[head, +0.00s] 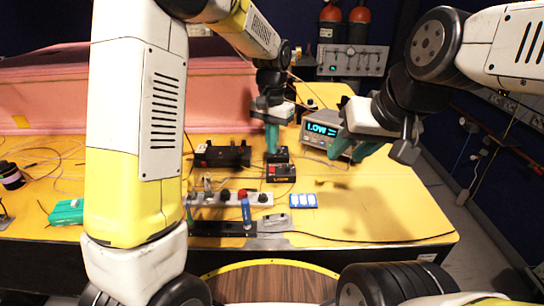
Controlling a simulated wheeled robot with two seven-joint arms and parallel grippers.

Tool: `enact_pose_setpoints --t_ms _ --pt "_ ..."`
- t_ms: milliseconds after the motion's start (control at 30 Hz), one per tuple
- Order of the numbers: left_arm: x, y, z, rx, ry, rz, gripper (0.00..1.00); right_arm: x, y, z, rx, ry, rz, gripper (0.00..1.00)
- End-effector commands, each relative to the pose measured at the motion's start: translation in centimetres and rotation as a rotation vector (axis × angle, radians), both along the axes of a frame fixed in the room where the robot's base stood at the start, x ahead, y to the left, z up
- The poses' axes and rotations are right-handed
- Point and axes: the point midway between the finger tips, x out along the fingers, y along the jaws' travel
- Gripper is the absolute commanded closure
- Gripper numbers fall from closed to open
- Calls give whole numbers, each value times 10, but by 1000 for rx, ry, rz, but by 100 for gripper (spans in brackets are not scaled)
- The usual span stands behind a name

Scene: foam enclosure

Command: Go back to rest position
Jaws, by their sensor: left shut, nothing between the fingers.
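My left gripper (272,142) has its green fingers shut. It points down over the middle of the yellow table (390,215), right above a small black box (277,156); whether it touches the box I cannot tell. My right gripper (356,147) is open and empty, with its green fingers spread. It hangs above the right part of the table, in front of the display unit, and its shadow falls on bare tabletop. Both arms reach forward from my sides. My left arm hides part of the table at the left.
A display unit (321,129) reading "LOW" stands near the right gripper. Mid-table are a black block (222,154), a red-topped box (281,173), a power strip (225,198) and a blue-white part (303,200). Pink foam (45,92) fills the back left. The table's right front is clear.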

Motion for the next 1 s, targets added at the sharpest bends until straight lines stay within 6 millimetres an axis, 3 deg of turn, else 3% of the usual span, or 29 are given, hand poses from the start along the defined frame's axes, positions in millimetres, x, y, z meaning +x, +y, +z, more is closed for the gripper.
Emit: enact_pose_setpoints --t_ms 133,267,400,600,800,1000 --pt "-5 8 12 -16 -18 19 100 0 0 0 0 0 0 64" --pt "-22 29 40 -56 -63 67 100 0 0 0 0 0 0 64" --pt "-51 57 73 -110 -129 136 100 0 0 0 0 0 0 64" --pt "-99 92 106 -182 -227 231 100 0 0 0 0 0 0 64" --pt "-150 118 124 -244 -329 324 100 0 0 0 0 0 0 64" --pt "-195 135 127 -293 -426 404 100 0 0 0 0 0 0 64"
